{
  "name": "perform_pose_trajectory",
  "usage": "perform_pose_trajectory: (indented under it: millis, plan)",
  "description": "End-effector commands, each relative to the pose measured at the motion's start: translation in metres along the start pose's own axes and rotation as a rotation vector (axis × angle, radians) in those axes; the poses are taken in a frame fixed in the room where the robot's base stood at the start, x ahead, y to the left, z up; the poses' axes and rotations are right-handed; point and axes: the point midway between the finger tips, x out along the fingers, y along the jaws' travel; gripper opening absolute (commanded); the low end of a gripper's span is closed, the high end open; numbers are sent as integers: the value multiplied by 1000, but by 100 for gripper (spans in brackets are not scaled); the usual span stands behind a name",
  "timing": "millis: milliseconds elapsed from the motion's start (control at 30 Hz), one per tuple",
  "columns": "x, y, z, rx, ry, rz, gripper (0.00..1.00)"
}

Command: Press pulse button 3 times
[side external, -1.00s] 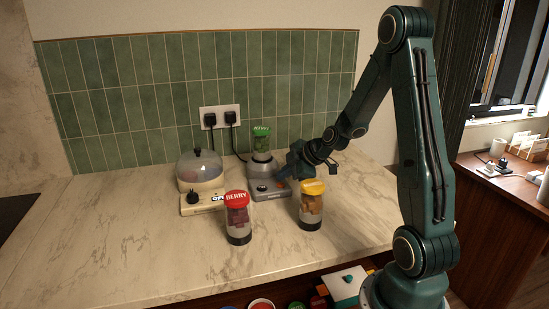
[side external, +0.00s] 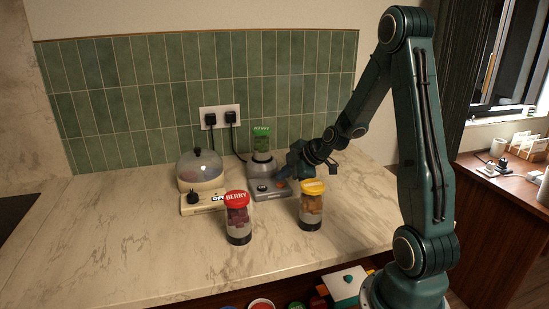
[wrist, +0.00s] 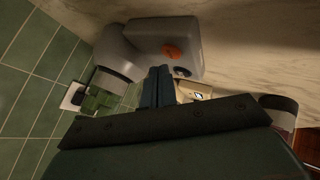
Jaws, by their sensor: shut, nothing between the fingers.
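The blender has a grey base (side external: 272,194) and a green-lidded jar (side external: 262,144) on it. An orange button (side external: 282,184) sits on the right part of the base's front. The button also shows in the wrist view (wrist: 171,50), with a dark knob (wrist: 182,71) beside it. I cannot read any label on the button. My gripper (side external: 282,175) is shut and empty, just above and beside the button. In the wrist view its closed fingers (wrist: 159,72) overlap the base's edge, apart from the button in the picture. I cannot tell whether they touch the base.
A red-lidded berry jar (side external: 238,222) and a yellow-lidded jar (side external: 311,211) stand in front of the blender. A cream appliance with a clear dome (side external: 200,170) and dark knob is on the left. Two plugs sit in the wall outlet (side external: 219,119). The front-left counter (side external: 120,245) is clear.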

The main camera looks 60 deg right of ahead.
Motion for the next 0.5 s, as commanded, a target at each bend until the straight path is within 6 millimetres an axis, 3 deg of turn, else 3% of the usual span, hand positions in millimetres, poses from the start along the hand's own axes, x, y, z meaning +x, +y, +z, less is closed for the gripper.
perform_pose_trajectory:
  millis: [500]
  plan:
    - [6,-4,4,1,0,0,0]
